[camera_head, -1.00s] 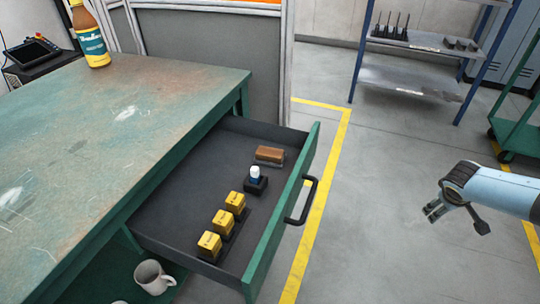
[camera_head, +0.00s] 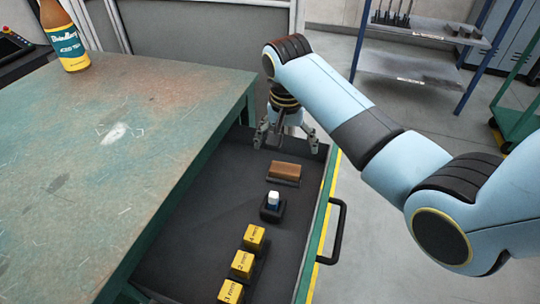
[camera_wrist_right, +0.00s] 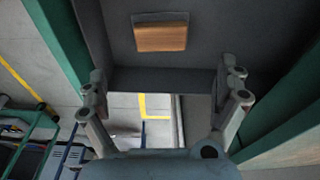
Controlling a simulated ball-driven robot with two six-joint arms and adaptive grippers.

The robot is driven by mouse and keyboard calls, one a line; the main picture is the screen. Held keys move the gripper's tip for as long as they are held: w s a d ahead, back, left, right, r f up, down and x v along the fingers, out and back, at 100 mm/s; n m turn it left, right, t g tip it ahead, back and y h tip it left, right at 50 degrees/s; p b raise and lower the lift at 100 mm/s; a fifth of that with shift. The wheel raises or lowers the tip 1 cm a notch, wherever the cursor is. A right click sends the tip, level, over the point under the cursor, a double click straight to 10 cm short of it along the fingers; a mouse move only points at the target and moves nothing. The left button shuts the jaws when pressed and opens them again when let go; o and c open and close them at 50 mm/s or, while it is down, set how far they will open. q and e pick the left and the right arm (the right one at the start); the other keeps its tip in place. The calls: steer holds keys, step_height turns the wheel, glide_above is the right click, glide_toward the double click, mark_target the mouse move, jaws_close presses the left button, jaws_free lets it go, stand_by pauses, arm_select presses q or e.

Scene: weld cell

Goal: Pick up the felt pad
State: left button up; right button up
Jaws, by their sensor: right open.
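A brown block with a grey layer under it (camera_head: 285,171), likely the felt pad, lies flat near the far end of the open drawer (camera_head: 205,205). It also shows at the top of the right wrist view as a brown rectangle with a grey edge (camera_wrist_right: 160,36). My right gripper (camera_head: 286,143) is over the far end of the drawer, just beyond the block in the head view. Its fingers are spread and empty. In the right wrist view the open fingers (camera_wrist_right: 165,91) show below the block, apart from it. My left gripper is out of view.
A small white-topped bottle (camera_head: 273,198) in a dark holder and several yellow boxes (camera_head: 242,264) line the drawer nearer me. The green workbench (camera_head: 110,170) borders the drawer on the left, with a bottle (camera_head: 66,40) on it. The drawer handle (camera_head: 338,230) sticks out right.

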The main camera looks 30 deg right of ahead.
mark_target(285, 168)
steer(key=shift+w+a+f, duration=0.15)
steer(key=shift+w+f, duration=0.05)
steer(key=shift+f+b, duration=0.3)
steer(key=shift+f, duration=0.3)
steer(key=f, duration=0.2)
steer(key=f+b, duration=0.1)
steer(key=shift+w+d+f, duration=0.2)
steer(key=shift+d, duration=0.05)
steer(key=shift+f, duration=0.3)
steer(key=f, duration=0.1)
steer(key=f+b, duration=0.1)
steer(key=f, duration=0.1)
steer(key=f+b, duration=0.1)
steer(key=shift+d+f, duration=0.3)
steer(key=shift+f, duration=0.2)
steer(key=c, duration=1.1)
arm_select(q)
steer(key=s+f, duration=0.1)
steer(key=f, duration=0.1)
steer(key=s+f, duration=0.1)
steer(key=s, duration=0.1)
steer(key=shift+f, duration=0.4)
